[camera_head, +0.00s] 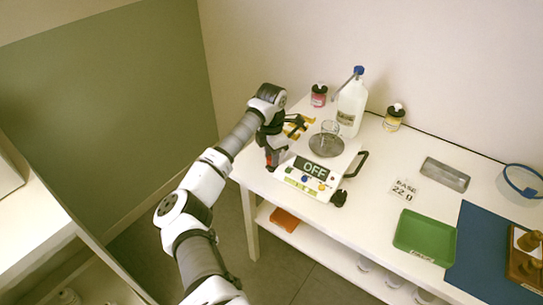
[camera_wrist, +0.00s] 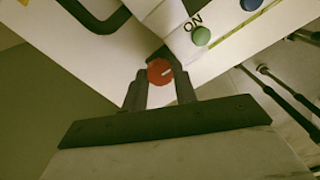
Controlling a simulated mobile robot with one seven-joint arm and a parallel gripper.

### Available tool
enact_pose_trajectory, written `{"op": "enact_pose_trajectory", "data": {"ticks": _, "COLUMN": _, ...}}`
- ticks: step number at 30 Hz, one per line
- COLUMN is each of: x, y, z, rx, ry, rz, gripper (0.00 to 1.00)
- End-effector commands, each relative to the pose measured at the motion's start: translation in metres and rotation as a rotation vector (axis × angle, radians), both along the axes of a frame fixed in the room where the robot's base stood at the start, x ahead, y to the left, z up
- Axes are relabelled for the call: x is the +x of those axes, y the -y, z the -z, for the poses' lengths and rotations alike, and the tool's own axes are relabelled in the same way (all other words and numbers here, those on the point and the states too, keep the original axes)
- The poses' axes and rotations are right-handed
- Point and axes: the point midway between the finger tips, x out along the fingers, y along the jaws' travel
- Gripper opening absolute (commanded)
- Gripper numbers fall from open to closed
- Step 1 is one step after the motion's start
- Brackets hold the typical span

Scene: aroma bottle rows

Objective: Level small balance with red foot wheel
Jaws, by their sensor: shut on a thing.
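The small balance (camera_head: 314,170) stands on the left part of the white table, with a round grey pan and a display reading OFF. A small glass vessel (camera_head: 331,129) stands on or just behind its pan. The red foot wheel (camera_wrist: 160,72) shows in the wrist view at the balance's corner, between my two fingers. My gripper (camera_wrist: 162,84) is shut on this wheel. In the head view my gripper (camera_head: 271,157) is at the balance's left front corner, and the wheel is hard to tell from it. A dark foot wheel (camera_head: 338,198) shows at the front right corner.
A white jug (camera_head: 352,105) and small bottles (camera_head: 319,95) (camera_head: 394,117) stand behind the balance. A card reading BASE 22.9 (camera_head: 404,190), a metal tray (camera_head: 445,175), a green tray (camera_head: 425,237) and a blue mat (camera_head: 490,250) lie to the right. A black handle (camera_head: 357,164) is beside the balance.

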Motion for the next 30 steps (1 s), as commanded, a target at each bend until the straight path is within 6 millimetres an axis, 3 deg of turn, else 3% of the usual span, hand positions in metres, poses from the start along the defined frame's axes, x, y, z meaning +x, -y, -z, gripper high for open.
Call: {"op": "enact_pose_trajectory", "data": {"ticks": 30, "x": 0.0004, "y": 0.0, "z": 0.001, "rx": 0.001, "ry": 0.001, "rz": 0.909, "gripper": 0.05}}
